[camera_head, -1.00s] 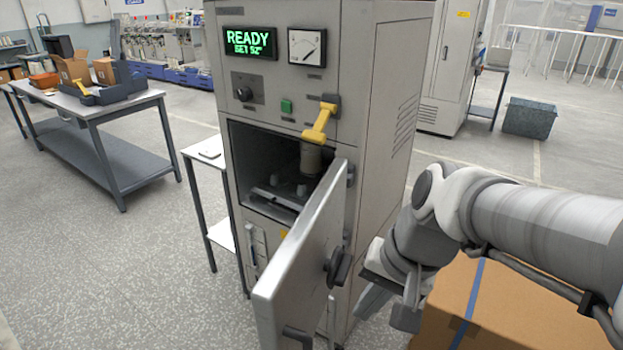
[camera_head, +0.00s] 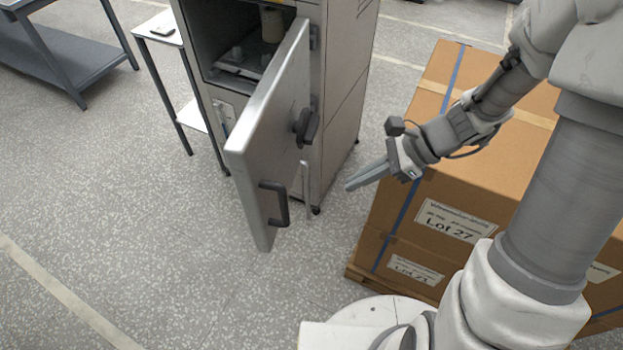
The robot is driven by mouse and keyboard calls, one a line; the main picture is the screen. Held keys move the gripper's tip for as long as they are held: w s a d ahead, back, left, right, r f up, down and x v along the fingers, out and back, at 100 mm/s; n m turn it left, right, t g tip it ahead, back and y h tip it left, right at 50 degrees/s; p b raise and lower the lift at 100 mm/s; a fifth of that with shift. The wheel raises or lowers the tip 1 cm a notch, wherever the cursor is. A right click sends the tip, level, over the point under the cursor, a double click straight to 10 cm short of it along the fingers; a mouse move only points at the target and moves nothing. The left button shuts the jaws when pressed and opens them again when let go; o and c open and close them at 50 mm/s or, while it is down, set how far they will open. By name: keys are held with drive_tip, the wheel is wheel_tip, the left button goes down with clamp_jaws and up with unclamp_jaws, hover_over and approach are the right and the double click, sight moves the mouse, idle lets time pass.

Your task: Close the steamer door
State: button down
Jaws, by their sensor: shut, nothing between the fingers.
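The steamer (camera_head: 345,90) is a grey upright cabinet at the top middle of the head view. Its door (camera_head: 268,130) stands wide open, swung out toward me on hinges at the chamber's right side. A pale bobbin (camera_head: 272,25) shows inside the open chamber. My gripper (camera_head: 348,187) is shut and empty. It is right of the door, pointing left toward its outer face, with a gap between them.
Large cardboard boxes (camera_head: 450,217) on a wooden pallet stand right of the steamer, close under my arm. A small white side table (camera_head: 160,28) stands left of the steamer, and a grey workbench (camera_head: 70,60) farther left. The speckled floor left of the door is clear.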

drive_tip(key=a+r+b+x, duration=0.1)
drive_tip(key=a+r+x, duration=0.1)
drive_tip(key=x, duration=1.1)
drive_tip(key=shift+b, duration=0.35)
drive_tip(key=shift+a, duration=0.1)
